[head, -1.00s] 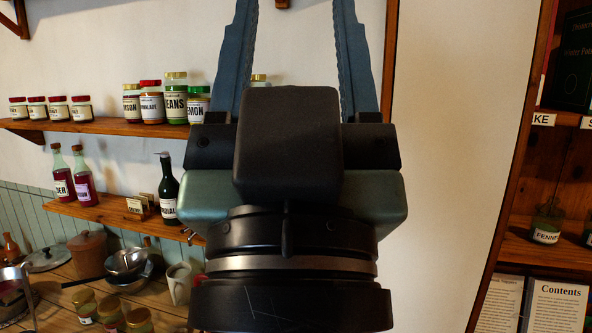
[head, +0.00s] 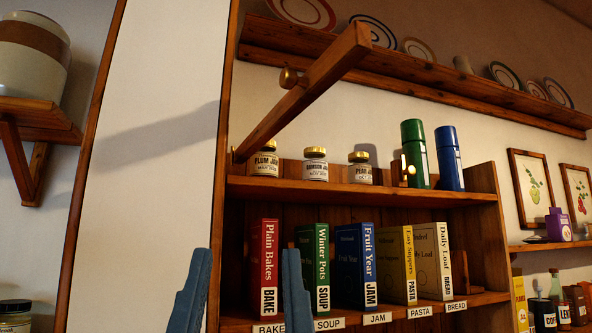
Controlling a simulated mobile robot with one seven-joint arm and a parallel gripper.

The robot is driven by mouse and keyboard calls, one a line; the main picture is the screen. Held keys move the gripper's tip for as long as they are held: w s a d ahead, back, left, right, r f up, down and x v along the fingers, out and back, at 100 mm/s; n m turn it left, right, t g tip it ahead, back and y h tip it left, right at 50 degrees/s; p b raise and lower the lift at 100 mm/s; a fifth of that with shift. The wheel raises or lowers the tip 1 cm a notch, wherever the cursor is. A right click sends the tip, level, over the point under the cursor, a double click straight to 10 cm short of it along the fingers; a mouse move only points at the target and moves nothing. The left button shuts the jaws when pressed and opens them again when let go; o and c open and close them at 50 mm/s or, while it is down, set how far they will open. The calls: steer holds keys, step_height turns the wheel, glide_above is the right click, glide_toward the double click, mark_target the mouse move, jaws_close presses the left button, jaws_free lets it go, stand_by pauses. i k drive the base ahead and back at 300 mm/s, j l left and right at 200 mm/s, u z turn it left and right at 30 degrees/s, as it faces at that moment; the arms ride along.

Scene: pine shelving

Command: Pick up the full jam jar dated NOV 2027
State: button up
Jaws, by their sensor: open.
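Three jam jars with gold lids stand on the top shelf of the pine bookcase (head: 390,192). From left they are a plum jam jar (head: 264,160), a damson jam jar (head: 315,165) and a third jam jar (head: 360,168), whose name I cannot read for sure. The dates are too small to read, and I cannot tell how full each jar is. My gripper (head: 247,252) is open and empty at the lower left. Its two blue fingers point up, in front of the books and below the jars in the picture. The palm is out of view.
A wooden bar (head: 305,88) with a knob slants out above the jars. A green flask (head: 414,155) and a blue flask (head: 449,158) stand right of them. Several books, including a red book (head: 265,266), fill the shelf below. A crock (head: 33,60) sits on a bracket shelf at upper left.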

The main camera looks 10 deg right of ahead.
mark_target(314, 165)
steer(key=i+l+u, duration=0.15)
steer(key=l, duration=0.4)
steer(key=i+l+u, duration=0.15)
steer(key=l, duration=0.4)
steer(key=l+u, duration=0.1)
steer(key=l, duration=0.5)
